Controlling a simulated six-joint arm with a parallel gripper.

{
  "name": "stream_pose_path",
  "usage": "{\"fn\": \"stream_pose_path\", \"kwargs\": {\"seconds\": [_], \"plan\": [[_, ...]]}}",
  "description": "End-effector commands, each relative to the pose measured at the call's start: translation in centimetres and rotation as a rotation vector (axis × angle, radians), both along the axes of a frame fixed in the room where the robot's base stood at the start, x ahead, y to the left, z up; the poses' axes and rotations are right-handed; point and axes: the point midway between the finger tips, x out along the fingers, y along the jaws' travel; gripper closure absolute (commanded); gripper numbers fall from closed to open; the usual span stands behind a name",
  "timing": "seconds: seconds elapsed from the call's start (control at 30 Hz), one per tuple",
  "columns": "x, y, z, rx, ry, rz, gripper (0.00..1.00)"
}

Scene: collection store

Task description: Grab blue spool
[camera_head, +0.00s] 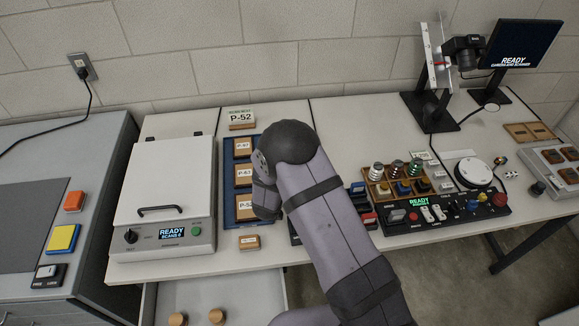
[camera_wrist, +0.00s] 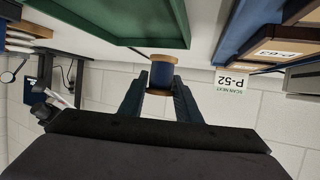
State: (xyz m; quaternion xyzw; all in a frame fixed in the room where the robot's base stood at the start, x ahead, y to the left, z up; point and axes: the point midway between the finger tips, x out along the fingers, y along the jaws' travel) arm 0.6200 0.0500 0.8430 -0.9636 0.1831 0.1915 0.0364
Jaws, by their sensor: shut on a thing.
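The blue spool (camera_wrist: 162,75), dark blue with pale wooden ends, is between the two fingers of my gripper (camera_wrist: 161,82) in the wrist view. The fingers are shut on its sides. The wrist picture is upside down, and a green tray (camera_wrist: 110,22) shows close by the spool. In the head view my arm covers the gripper and the spool.
In the head view a blue tray (camera_head: 229,150) with labelled wooden blocks lies left of my arm, beside a white scanner box (camera_head: 164,190). A wooden rack (camera_head: 374,189) of small items and a control panel (camera_head: 470,214) stand to the right. Bare tabletop (camera_head: 350,115) lies behind.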

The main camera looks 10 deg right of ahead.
Motion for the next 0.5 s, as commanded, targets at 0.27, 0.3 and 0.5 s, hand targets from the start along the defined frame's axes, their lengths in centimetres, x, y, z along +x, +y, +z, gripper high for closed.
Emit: {"fn": "stream_pose_path", "kwargs": {"seconds": [0.27, 0.3, 0.5], "plan": [[0.0, 0.0, 3.9, 0.002, -0.003, 0.001, 0.91], [0.0, 0.0, 4.4, 0.002, -0.003, 0.001, 0.91], [0.0, 0.0, 5.9, 0.001, 0.000, 0.001, 0.91]]}}
